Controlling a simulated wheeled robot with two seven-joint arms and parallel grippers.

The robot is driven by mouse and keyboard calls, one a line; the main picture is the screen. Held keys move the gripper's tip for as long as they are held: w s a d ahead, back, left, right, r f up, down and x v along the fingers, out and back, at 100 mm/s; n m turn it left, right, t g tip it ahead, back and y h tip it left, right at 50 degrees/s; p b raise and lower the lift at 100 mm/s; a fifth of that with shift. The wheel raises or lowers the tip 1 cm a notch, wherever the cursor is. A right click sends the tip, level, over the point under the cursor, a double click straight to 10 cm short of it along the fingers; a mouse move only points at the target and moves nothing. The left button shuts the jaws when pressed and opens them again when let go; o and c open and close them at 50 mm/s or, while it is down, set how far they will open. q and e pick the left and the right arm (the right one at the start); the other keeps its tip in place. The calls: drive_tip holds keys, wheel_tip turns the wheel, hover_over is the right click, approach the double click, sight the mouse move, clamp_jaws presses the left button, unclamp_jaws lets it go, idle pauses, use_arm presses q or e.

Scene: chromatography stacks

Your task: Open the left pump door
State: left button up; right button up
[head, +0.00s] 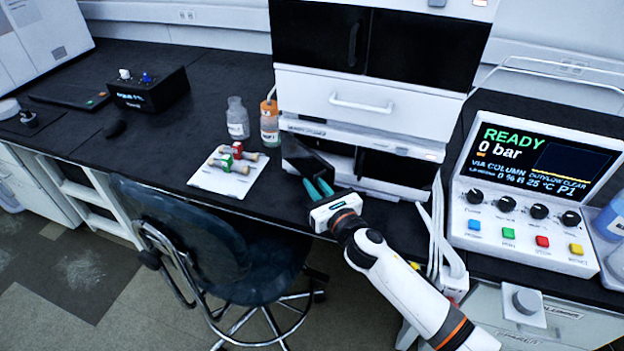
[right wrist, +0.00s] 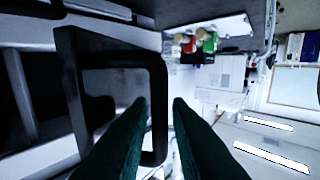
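The left pump door (head: 304,160) is a dark panel low on the white stack in the head view. It stands swung out from the stack at an angle, over the bench's front edge. My right gripper (head: 320,188) has teal fingers and is just in front of the door's lower part. My left gripper is not in view.
A white mat (head: 222,184) with small red- and green-capped columns lies left of the door. Bottles (head: 237,118) stand behind it. A chair (head: 190,240) is below the bench edge. The control unit (head: 530,240) and white tubing (head: 437,235) are to the right.

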drive_tip(key=shift+x, duration=1.05)
clamp_jaws()
